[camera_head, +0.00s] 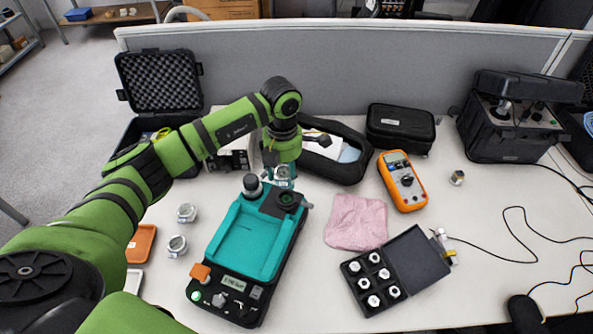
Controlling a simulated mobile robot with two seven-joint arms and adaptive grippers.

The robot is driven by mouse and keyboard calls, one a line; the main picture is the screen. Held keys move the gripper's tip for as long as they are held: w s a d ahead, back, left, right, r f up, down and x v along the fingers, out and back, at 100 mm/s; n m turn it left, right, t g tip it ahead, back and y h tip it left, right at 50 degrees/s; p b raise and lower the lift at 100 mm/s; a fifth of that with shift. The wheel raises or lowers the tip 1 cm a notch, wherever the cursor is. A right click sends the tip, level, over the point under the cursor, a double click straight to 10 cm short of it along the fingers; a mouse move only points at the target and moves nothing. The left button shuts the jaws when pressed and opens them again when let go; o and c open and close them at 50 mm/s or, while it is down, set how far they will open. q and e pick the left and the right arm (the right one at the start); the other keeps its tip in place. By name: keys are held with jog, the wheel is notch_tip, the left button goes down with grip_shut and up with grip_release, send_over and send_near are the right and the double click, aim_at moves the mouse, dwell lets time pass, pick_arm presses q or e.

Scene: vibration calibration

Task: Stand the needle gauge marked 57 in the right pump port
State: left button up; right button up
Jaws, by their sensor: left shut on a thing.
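The calibration pump (298,236), a black unit with a teal tray top, stands in the middle of the table. Its right port (288,199) is a dark round fitting at the far right corner. A dark cylinder with a pale base (252,187) stands at the far left corner. My left gripper (281,178) points down just behind the right port, shut on a small silver gauge, mostly hidden by the fingers. Its marking cannot be read. Two more round silver gauges, one farther (187,212) and one nearer (177,245), stand left of the pump. My right gripper is not in view.
A pink cloth (357,222), an orange multimeter (402,181) and an open black case of fittings (417,263) lie right of the pump. An open black pouch (347,172) is close behind my gripper. The right front table is mostly clear apart from cables.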

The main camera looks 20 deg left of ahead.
pick_arm(q)
jog(key=shift+w+d+r, duration=0.1)
jog(key=shift+w+d, duration=0.05)
jog(key=shift+w, duration=0.25)
jog(key=shift+s+a+f+b, duration=0.25)
jog(key=shift+s+f+b, duration=0.05)
jog(key=shift+f, duration=0.35)
jog(key=shift+w+d+f+b, duration=0.1)
jog(key=shift+f+b, duration=0.45)
jog(key=shift+f, duration=0.05)
jog(key=shift+f+b, duration=0.75)
jog(key=shift+f, duration=0.4)
jog(key=shift+f+b, duration=0.7)
jog(key=shift+f, duration=0.15)
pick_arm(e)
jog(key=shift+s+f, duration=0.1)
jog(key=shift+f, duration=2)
pick_arm(q)
jog(key=shift+f, duration=0.2)
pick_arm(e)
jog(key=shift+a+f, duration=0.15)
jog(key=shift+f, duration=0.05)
pick_arm(q)
jog(key=o, duration=1.4)
jog(key=shift+c, duration=0.2)
